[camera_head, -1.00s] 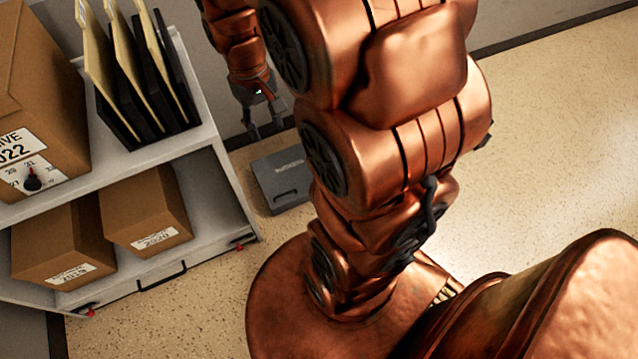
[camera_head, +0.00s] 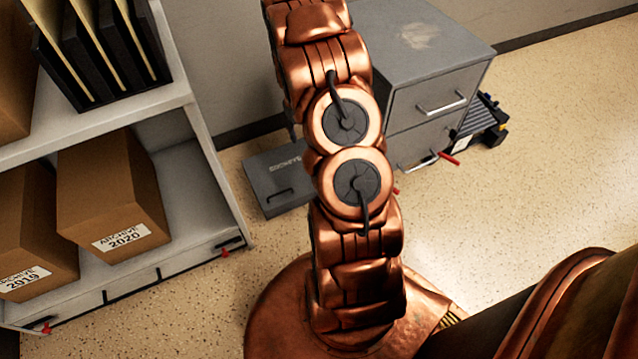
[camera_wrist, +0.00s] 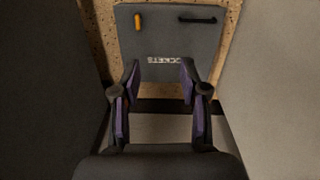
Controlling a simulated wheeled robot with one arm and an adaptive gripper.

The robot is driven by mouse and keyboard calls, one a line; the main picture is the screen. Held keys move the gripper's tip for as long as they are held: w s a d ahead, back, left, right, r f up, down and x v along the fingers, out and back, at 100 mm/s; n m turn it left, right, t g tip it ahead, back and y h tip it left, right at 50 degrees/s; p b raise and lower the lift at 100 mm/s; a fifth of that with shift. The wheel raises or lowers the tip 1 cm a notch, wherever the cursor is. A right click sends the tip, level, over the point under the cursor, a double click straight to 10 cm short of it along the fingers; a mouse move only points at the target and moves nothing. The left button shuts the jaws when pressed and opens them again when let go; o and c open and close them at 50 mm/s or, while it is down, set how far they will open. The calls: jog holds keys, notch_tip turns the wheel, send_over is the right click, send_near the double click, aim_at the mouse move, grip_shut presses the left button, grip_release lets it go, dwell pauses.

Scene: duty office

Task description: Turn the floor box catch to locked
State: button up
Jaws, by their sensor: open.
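The floor box (camera_head: 267,184) is a flat grey case on the floor between the shelf and a grey cabinet; my arm hides its right part. In the wrist view its grey face (camera_wrist: 165,40) carries upside-down lettering, partly hidden at one end. An orange catch (camera_wrist: 138,21) sits near its far edge, upright in the picture, left of a black bar handle (camera_wrist: 198,19). My gripper (camera_wrist: 160,75) is open and empty, its purple-padded fingers apart over the near edge of the face, short of the catch. In the head view my arm mostly hides the gripper.
A shelf (camera_head: 200,180) with archive cartons (camera_head: 112,195) and folders stands left. Grey surfaces flank the gripper closely. Floor is open at right.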

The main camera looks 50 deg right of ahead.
jog(key=shift+t, duration=0.3)
jog(key=d+f+b, duration=0.2)
jog(key=f, duration=0.5)
jog(key=d+f+b, duration=0.3)
jog(key=f, duration=0.5)
jog(key=d+f+b, duration=0.2)
jog(key=f, duration=0.5)
jog(key=shift+s+d+f, duration=0.2)
jog(key=shift+d, duration=0.1)
notch_tip(320, 180, down, 8)
jog(key=b, duration=0.3)
jog(key=shift+r, duration=0.2)
jog(key=shift+c, duration=0.3)
jog(key=shift+r, duration=0.1)
grip_shut()
